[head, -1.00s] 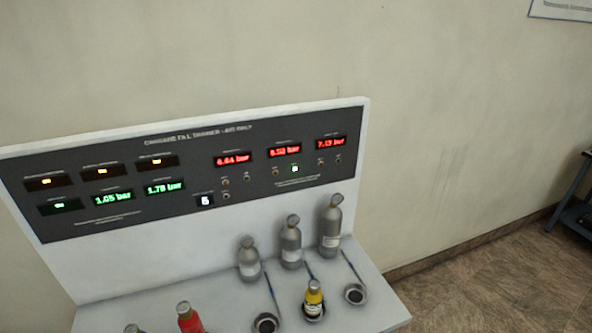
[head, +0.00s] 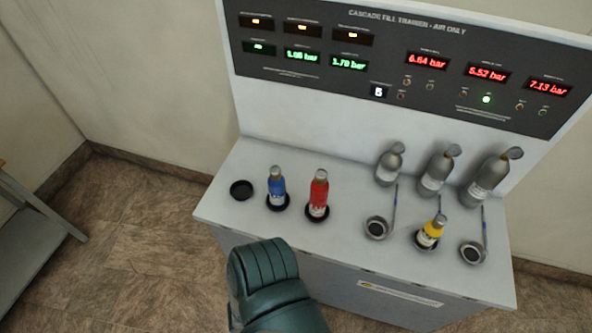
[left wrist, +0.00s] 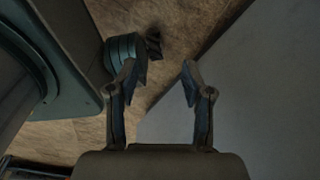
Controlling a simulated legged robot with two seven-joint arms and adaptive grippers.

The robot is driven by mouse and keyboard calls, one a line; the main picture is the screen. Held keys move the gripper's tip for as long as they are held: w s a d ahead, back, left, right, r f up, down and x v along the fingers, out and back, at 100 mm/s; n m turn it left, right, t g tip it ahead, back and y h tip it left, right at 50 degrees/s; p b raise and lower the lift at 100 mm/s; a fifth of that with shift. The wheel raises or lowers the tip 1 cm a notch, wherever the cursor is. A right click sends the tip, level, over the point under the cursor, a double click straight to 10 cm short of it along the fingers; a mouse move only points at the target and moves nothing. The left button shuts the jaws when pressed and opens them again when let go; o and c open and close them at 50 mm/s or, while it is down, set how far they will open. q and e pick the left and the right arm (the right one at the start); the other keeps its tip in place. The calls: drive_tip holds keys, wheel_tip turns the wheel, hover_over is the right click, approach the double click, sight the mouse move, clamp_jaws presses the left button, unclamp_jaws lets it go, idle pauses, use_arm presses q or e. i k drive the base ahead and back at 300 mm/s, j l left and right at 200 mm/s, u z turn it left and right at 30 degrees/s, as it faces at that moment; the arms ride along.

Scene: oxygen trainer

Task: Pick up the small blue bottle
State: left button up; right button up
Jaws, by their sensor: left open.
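The small blue bottle (head: 277,187) stands upright in a black round holder on the left part of the trainer's white shelf in the head view. It has a pale label and a tan cap. The red bottle (head: 319,193) stands just right of it. My left gripper (left wrist: 160,78) is open with nothing between its fingers in the left wrist view. Floor and a grey surface lie beyond it, and no bottle shows there. A teal link of my arm shows at the bottom of the head view, in front of the shelf. My right gripper is not seen.
An empty black holder (head: 241,190) is left of the blue bottle. The display panel (head: 400,62) rises behind the shelf (head: 340,254). A table stands far left.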

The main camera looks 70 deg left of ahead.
sight(276, 183)
drive_tip(key=u, duration=0.45)
drive_tip(key=k+j+u, duration=0.1)
drive_tip(key=u, duration=0.3)
drive_tip(key=j+u, duration=0.15)
drive_tip(key=u, duration=0.3)
drive_tip(key=j+u, duration=0.1)
drive_tip(key=u, duration=0.3)
drive_tip(key=k+j+u, duration=0.1)
drive_tip(key=u, duration=0.35)
